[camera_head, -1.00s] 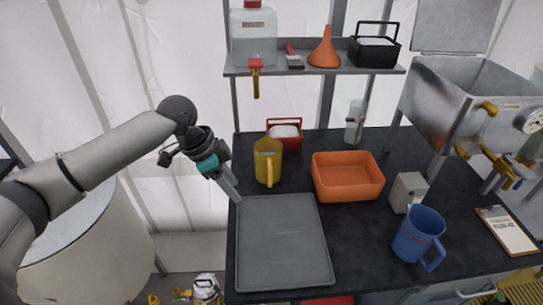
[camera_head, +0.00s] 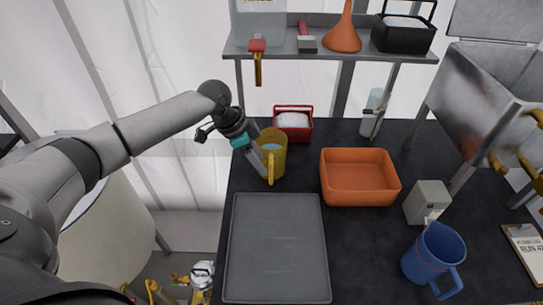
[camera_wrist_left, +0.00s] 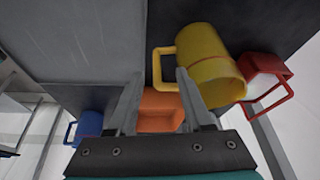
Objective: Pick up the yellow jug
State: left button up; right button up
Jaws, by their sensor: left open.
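The yellow jug (camera_head: 279,155) stands upright on the dark bench, behind the grey tray, with its handle facing the front. My left gripper (camera_head: 261,168) reaches in from the left, its fingers pointing down beside the jug and its handle, partly covering it. In the left wrist view, the jug (camera_wrist_left: 212,68) lies at the right finger, and its handle shows in the gap between the two spread, open fingers (camera_wrist_left: 158,85). I cannot tell whether a finger touches the jug. Nothing is gripped. My right gripper is not in view.
The grey tray (camera_head: 276,250) lies in front of the jug. An orange bin (camera_head: 360,190) is to its right and a red caddy (camera_head: 293,136) behind it. A shelf (camera_head: 290,52) hangs above the back. A blue jug (camera_head: 425,258) stands at front right.

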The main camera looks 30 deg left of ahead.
pick_arm(q)
jog(key=shift+d+x, duration=0.15)
jog(key=shift+x, duration=1.3)
jog(key=shift+d+x, duration=0.15)
jog(key=shift+x, duration=1.25)
jog(key=shift+s, duration=0.15)
grip_shut()
jog(key=shift+r, duration=0.15)
